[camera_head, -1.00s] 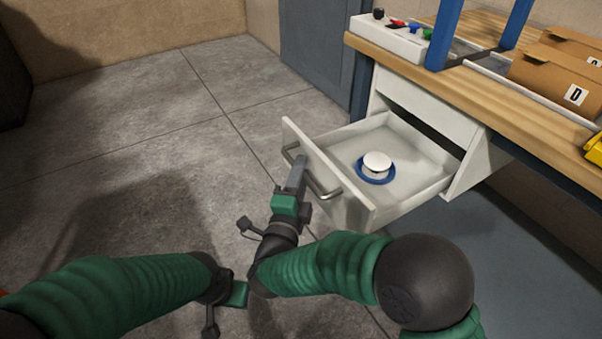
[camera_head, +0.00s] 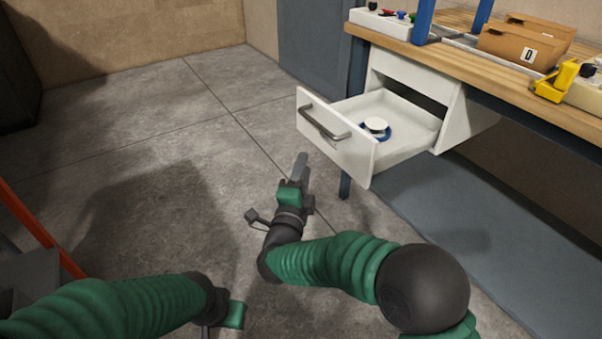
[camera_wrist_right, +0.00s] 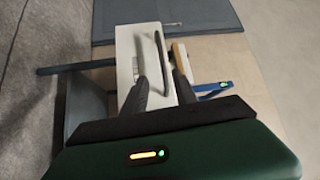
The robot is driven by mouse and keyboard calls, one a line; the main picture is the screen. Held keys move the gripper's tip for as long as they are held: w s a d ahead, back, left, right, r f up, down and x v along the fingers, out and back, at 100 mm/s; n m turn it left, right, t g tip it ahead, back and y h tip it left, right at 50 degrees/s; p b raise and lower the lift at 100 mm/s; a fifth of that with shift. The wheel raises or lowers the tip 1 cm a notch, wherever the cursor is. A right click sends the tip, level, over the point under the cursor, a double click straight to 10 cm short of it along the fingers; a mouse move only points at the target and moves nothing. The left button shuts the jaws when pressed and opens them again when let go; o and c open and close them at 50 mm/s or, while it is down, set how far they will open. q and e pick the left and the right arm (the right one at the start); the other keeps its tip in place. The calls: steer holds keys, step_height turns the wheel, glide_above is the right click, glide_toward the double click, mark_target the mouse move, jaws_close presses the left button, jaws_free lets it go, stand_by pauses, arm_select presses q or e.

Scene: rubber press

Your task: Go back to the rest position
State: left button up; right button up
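My right gripper (camera_head: 301,165) is in front of the open drawer (camera_head: 335,148), below its handle (camera_head: 324,123) and apart from it. In the right wrist view its two dark fingers (camera_wrist_right: 160,85) are spread with nothing held between them, and the drawer front (camera_wrist_right: 127,55) and handle (camera_wrist_right: 160,65) show beyond. My left gripper (camera_head: 233,316) is low in the head view, largely cut off by the bottom edge, so its fingers cannot be made out. A white round piece (camera_head: 376,124) sits on a blue ring (camera_head: 362,134) inside the drawer.
The wooden workbench (camera_head: 440,57) carries a control box with buttons (camera_head: 385,22), blue posts (camera_head: 424,20), cardboard bins (camera_head: 515,48) and a yellow tool (camera_head: 556,82). An orange bar (camera_head: 38,228) stands at the left. Floor between is clear.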

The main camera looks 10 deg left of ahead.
steer(key=shift+w+d+f, duration=0.1)
steer(key=shift+d, duration=0.05)
steer(key=s+d+f+n+g+y+p, duration=0.1)
steer(key=s+d+f+n+g+y, duration=0.1)
steer(key=s+d+f+n+g, duration=0.4)
steer(key=s+d+f+n+g+y+p, duration=0.2)
steer(key=s+d+f+n+g, duration=0.15)
steer(key=d+n, duration=0.4)
steer(key=s+d+f+n+g+h, duration=0.1)
steer(key=s+d+f+n+g, duration=0.2)
steer(key=s+d, duration=0.5)
steer(key=s+d+f+n+g+h, duration=0.1)
steer(key=s+d+f+g, duration=0.35)
steer(key=s, duration=0.85)
step_height(320, 180, up, 39)
steer(key=w+p, duration=0.1)
steer(key=p, duration=3.7)
steer(key=shift+f, duration=0.15)
